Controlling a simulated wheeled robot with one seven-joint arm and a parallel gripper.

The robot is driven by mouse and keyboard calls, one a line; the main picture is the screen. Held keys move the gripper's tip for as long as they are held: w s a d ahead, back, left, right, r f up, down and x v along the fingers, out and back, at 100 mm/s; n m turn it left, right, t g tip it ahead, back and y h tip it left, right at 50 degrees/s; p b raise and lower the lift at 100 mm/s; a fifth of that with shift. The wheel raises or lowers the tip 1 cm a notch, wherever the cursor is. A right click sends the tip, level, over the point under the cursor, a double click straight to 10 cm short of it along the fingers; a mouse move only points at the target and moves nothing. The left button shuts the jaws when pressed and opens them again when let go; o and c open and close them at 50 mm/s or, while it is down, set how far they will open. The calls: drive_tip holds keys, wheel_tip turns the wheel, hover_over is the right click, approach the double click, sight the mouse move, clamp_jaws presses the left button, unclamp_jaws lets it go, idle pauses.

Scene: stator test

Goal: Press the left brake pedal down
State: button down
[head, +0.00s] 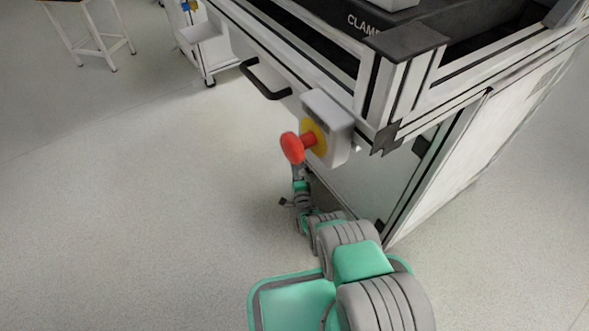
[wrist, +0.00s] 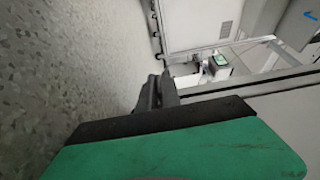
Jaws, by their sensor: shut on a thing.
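In the wrist view, my gripper (wrist: 157,88) shows as dark fingers close together beyond the green and black hand. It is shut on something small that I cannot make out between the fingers. The left brake pedal cannot be clearly told apart in either view. In the head view, my arm reaches low beside the near side of the metal-framed test stand (head: 402,95). The far end of the arm lies below and behind the red emergency-stop button (head: 292,147), and its fingers cannot be made out there.
The button sits on a grey box (head: 328,122) at the stand's corner, above my arm. A black handle (head: 264,80) juts from the same side. A white wheeled cart (head: 203,50) and a stool (head: 92,35) stand farther back. The floor to the left is clear.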

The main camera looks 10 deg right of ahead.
drive_tip(key=c, duration=1.5)
unclamp_jaws()
drive_tip(key=shift+c, duration=0.2)
drive_tip(key=s+p, duration=0.4)
drive_tip(key=s, duration=0.3)
drive_tip(key=shift+s, duration=0.2)
drive_tip(key=shift+s+f, duration=0.1)
drive_tip(key=shift+s, duration=0.15)
